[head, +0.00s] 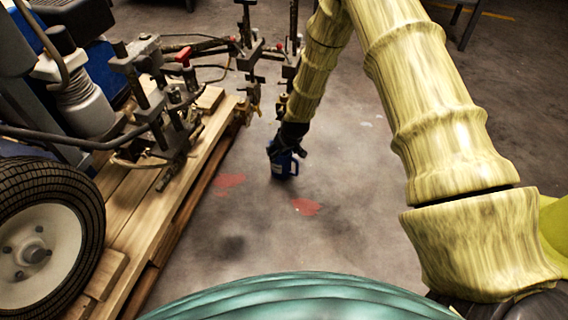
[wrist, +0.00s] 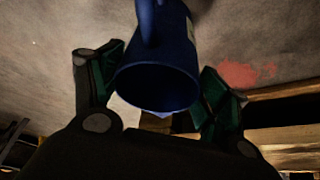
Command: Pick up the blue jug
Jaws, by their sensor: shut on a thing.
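The blue jug (head: 282,163) is at the end of my arm in the head view, beside the wooden pallet. It fills the upper middle of the wrist view (wrist: 157,62), with its handle towards the camera side and part of a pale label at its right edge. My gripper (head: 290,140) is shut on the jug. In the wrist view its two green-padded fingers (wrist: 160,95) sit on either side of the jug.
A wooden pallet (head: 160,215) runs along the left, with the line striper machine (head: 150,85) and its black-tyred wheel (head: 45,240). Metal rods and hoses stick out near my gripper. Red paint patches (head: 306,206) mark the concrete floor, which is clear right of the jug.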

